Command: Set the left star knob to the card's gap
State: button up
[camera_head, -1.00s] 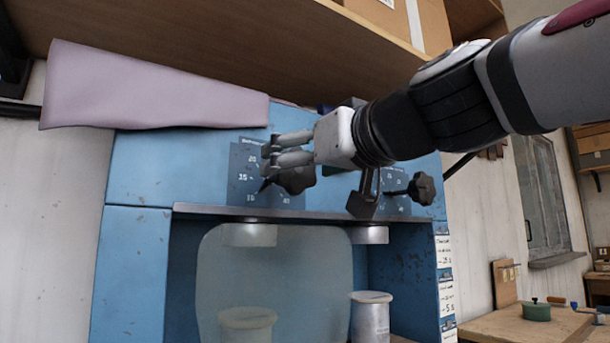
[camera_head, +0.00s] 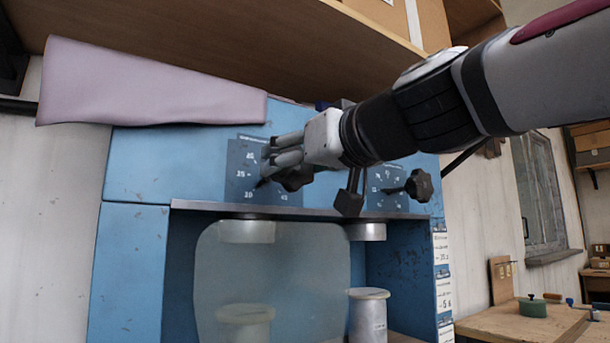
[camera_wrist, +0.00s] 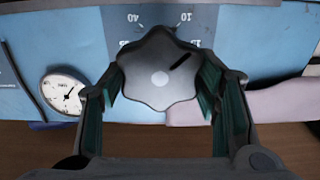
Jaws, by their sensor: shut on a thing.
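The left star knob (camera_head: 293,181) is a dark lobed knob in front of a blue dial plate (camera_head: 240,186) on the blue machine. In the wrist view, the knob (camera_wrist: 158,85) sits between the fingers of my gripper (camera_head: 272,158), which is shut on it. A black line on its face points to the upper right there, toward the side with the 10 and 15 marks. In the head view a dark pointer tip lies near the lower left marks; my fingers hide part of the dial. White labels (camera_head: 441,270) are on the machine's right edge; their print is too small to read surely.
The right star knob (camera_head: 420,185) sits close to my wrist on its own dial. A pink sheet (camera_head: 150,85) lies over the machine's top left, under a wooden shelf (camera_head: 220,35). A round gauge (camera_wrist: 64,92) shows in the wrist view.

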jog(key=m+b, duration=0.1)
jog(key=m, duration=0.3)
jog(key=shift+w+d+m, duration=0.1)
jog(key=shift+d+m, duration=0.05)
jog(key=shift+m, duration=0.25)
jog(key=m, duration=0.4)
jog(key=shift+m, duration=0.3)
jog(key=m, duration=0.4)
jog(key=shift+d+f, duration=0.1)
jog(key=shift+f, duration=0.05)
jog(key=shift+w+f+m+p, duration=0.1)
jog(key=shift+m+p, duration=0.45)
jog(key=shift+m, duration=1.55)
jog(key=o, duration=1.1)
jog(key=shift+o, duration=0.2)
